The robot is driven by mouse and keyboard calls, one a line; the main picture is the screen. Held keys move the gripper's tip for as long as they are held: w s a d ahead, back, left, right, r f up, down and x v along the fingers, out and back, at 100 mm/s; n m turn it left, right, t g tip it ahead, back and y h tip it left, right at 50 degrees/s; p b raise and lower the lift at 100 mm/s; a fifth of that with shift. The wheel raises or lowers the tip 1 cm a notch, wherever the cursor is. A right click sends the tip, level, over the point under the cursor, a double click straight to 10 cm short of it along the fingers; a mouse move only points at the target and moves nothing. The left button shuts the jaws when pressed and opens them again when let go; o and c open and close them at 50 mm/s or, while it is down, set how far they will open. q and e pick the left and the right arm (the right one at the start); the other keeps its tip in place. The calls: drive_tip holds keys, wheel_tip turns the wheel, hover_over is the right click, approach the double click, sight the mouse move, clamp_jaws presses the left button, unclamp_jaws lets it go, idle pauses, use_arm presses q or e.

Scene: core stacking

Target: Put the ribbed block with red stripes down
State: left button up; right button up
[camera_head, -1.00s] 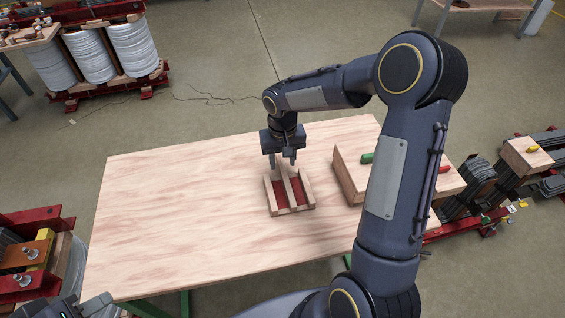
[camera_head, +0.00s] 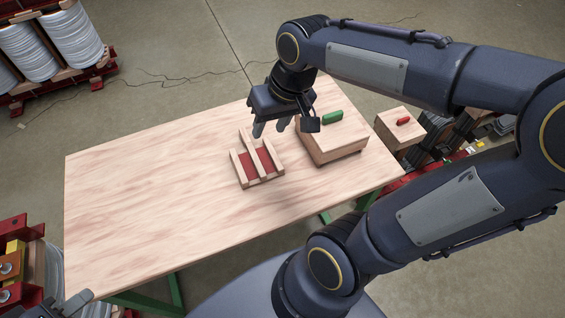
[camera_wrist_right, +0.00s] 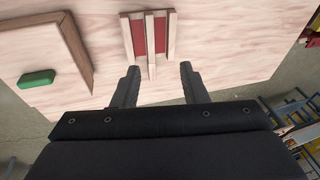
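The ribbed block with red stripes (camera_head: 259,165) lies flat on the wooden table (camera_head: 140,205), with pale wooden ribs and red strips between them. It also shows in the right wrist view (camera_wrist_right: 149,38). My right gripper (camera_head: 272,130) is open and empty, above and behind the block, apart from it. In the right wrist view the two fingers (camera_wrist_right: 158,80) are spread wide with nothing between them. My left gripper (camera_head: 92,304) shows only in part at the bottom left corner of the head view; its finger state is unclear.
A wooden box (camera_head: 335,145) with a green piece (camera_head: 333,117) on top stands right of the block. A smaller wooden block (camera_head: 399,125) with a red piece (camera_head: 403,121) is further right, beyond the table. The table's left half is clear.

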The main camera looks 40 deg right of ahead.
drive_tip(key=s+a+f+t+y, duration=0.1)
drive_tip(key=s+a+f+t, duration=0.1)
drive_tip(key=s, duration=0.7)
drive_tip(key=shift+s+a+t+y, duration=0.4)
drive_tip(key=shift+a, duration=0.45)
wheel_tip(320, 180, up, 5)
drive_tip(key=p, duration=0.4)
drive_tip(key=shift+f+p, duration=0.1)
drive_tip(key=shift+p, duration=0.3)
drive_tip(key=shift+s+d, duration=0.1)
drive_tip(key=shift+d, duration=0.05)
